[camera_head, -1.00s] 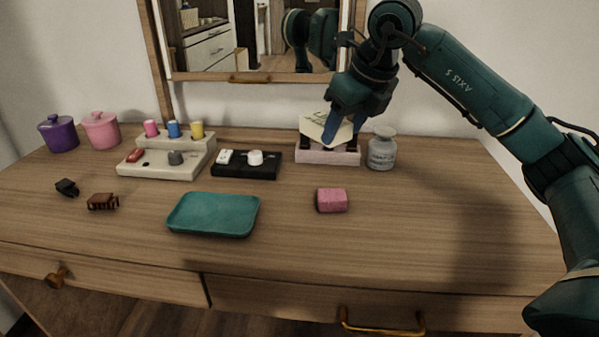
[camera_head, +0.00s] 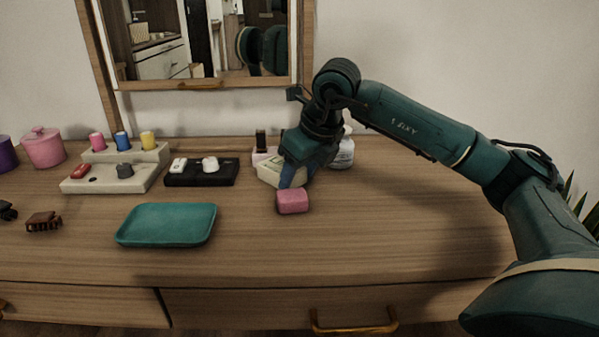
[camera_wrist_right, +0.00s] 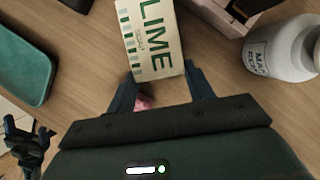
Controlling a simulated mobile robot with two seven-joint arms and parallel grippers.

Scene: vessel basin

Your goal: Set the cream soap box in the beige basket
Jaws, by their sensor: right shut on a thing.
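The cream soap box (camera_head: 267,174) is in my right gripper (camera_head: 290,176), partly hidden by the fingers in the head view. In the right wrist view the soap box (camera_wrist_right: 150,38) shows green "LIME" lettering and lies between the shut-on fingers (camera_wrist_right: 163,88). The gripper holds it low over the table, in front of the pink organizer and just behind the pink block. I cannot tell whether it touches the table. I see no beige basket on the visible tabletop.
A pink block (camera_head: 292,201) is right by the gripper. A grey-white bottle (camera_head: 343,153) stands behind it, beside the pink organizer (camera_head: 260,156). A teal tray (camera_head: 167,224), black tray (camera_head: 201,173) and cream holder (camera_head: 115,170) are left. The right tabletop is clear.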

